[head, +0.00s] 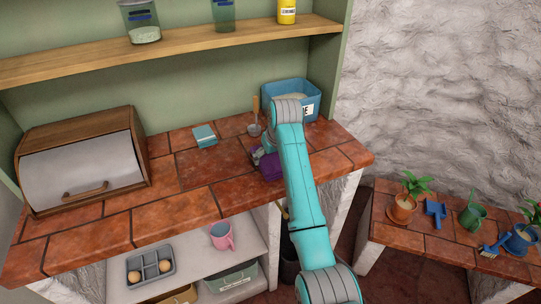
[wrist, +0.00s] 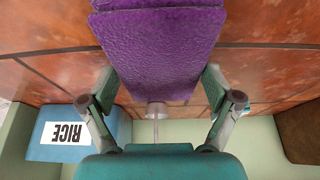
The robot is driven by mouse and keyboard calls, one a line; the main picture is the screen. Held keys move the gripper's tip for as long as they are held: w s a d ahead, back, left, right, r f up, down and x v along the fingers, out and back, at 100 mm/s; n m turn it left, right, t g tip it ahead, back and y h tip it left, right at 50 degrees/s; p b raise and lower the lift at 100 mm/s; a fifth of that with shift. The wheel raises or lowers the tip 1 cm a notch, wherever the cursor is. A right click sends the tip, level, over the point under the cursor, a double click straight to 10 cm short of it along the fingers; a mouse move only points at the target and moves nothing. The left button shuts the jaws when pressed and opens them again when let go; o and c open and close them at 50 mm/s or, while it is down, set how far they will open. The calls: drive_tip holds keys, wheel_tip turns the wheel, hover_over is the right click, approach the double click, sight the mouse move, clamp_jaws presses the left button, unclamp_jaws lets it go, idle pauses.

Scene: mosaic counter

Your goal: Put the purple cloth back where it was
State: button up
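The purple cloth (wrist: 155,45) looks like a thick folded pad in the wrist view, reaching up out of the picture's top edge. The fingertips of my gripper (wrist: 160,80) are spread wide, one on each side of it, and appear to meet its edges, so the gripper looks closed on its width. In the head view the cloth (head: 270,167) shows beside my gripper (head: 260,155) over the right part of the tiled counter (head: 165,205), partly covered by my arm. I cannot tell whether its underside touches the tiles.
A metal scoop (head: 254,129) with a wooden handle and the blue rice bin (head: 275,92) stand just behind. A light blue block (head: 204,135) lies left of them. A wooden bread box (head: 80,160) fills the left end. The counter's middle is clear.

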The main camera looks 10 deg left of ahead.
drive_tip(key=shift+o, duration=0.2)
drive_tip(key=shift+r, duration=0.15)
drive_tip(key=shift+s+r, duration=0.1)
drive_tip(key=shift+r, duration=0.2)
drive_tip(key=v, duration=1.1)
drive_tip(key=shift+r, duration=0.2)
drive_tip(key=shift+d, duration=0.1)
